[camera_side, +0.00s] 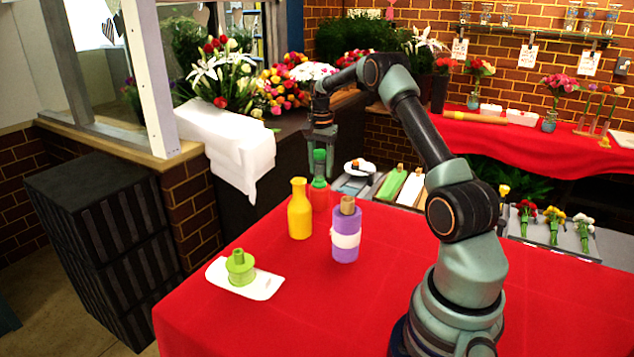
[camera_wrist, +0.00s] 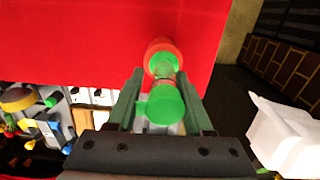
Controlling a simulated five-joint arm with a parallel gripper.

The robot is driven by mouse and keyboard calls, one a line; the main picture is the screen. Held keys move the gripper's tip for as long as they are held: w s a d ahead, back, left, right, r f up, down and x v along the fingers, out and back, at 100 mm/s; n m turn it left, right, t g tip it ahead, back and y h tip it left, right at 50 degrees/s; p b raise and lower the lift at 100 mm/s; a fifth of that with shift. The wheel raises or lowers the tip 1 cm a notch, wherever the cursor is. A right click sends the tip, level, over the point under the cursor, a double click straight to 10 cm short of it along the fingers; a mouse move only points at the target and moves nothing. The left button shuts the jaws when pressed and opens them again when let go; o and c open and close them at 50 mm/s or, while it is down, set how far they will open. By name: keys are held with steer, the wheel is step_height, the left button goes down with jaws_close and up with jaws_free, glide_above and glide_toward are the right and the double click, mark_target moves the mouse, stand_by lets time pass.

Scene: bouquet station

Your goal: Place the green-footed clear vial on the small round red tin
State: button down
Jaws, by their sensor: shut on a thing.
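The clear vial (camera_side: 319,169) has a green top and a green foot, and it stands upright in the side view. My gripper (camera_side: 320,148) is shut on its upper part from above. The small round red tin (camera_side: 320,200) is at the far edge of the red table, directly under the green foot. The foot looks at or just above the tin's top; I cannot tell whether they touch. In the wrist view, the vial's green top (camera_wrist: 165,104) lies between my fingers, and its foot shows inside the outline of the red tin (camera_wrist: 157,45).
A yellow bottle (camera_side: 299,212) stands close left of the tin. A purple cylinder with a white band (camera_side: 345,250) stands to the right and nearer. A green spool-like piece (camera_side: 240,267) sits on a white dish (camera_side: 262,287). The front of the red table (camera_side: 330,310) is clear.

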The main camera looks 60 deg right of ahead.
steer(key=shift+c, duration=1.5)
jaws_free()
steer(key=shift+f, duration=0.15)
step_height(320, 180, up, 12)
steer(key=shift+w+r, duration=0.15)
steer(key=s+a+r+n+t+h, duration=0.1)
steer(key=a+r+n, duration=0.3)
steer(key=a, duration=0.5)
steer(key=a+r+n+t, duration=0.1)
steer(key=a+r+n, duration=0.3)
steer(key=a, duration=0.5)
steer(key=s+a+f+n+t, duration=0.2)
steer(key=s+a+n, duration=0.3)
steer(key=a, duration=0.3)
steer(key=s+a+f+n+t, duration=0.1)
steer(key=s+a+f+n, duration=0.2)
steer(key=s+a+n, duration=0.2)
steer(key=s+a, duration=0.3)
steer(key=shift+f+t+y, duration=0.35)
steer(key=shift+t+y, duration=0.05)
